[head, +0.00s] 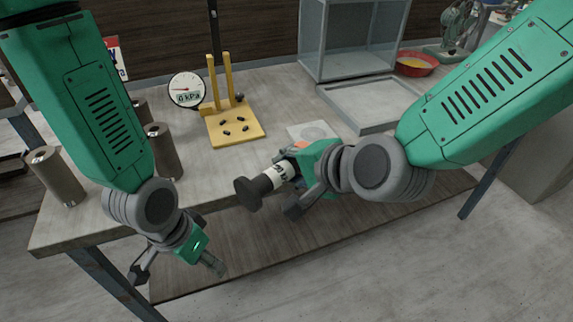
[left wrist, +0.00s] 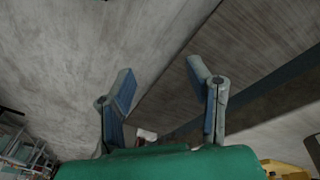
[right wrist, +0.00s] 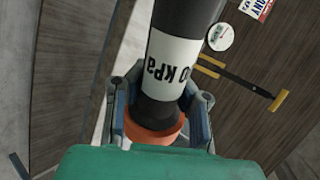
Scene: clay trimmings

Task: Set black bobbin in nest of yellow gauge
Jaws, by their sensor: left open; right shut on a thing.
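The black bobbin (head: 249,193), with a white label, is held tilted by my right gripper (head: 290,180), above the bench's front edge. In the right wrist view the bobbin (right wrist: 157,108) sits between the fingers, its label reading kPa, with an orange band at its lower end. The yellow gauge (head: 236,131) stands on the bench, up and left of the bobbin and apart from it. It has a flat base with small dark pegs, two upright posts and a round dial (head: 186,90) reading 0 kPa. My left gripper (left wrist: 160,78) is open and empty, low in front of the bench.
Several brown cylinders, one of them here (head: 56,176), stand at the bench's left end. A grey tray (head: 372,126) and a clear-sided box (head: 350,45) are behind my right arm. A red bowl (head: 415,70) is farther back. Bare bench lies in front of the gauge.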

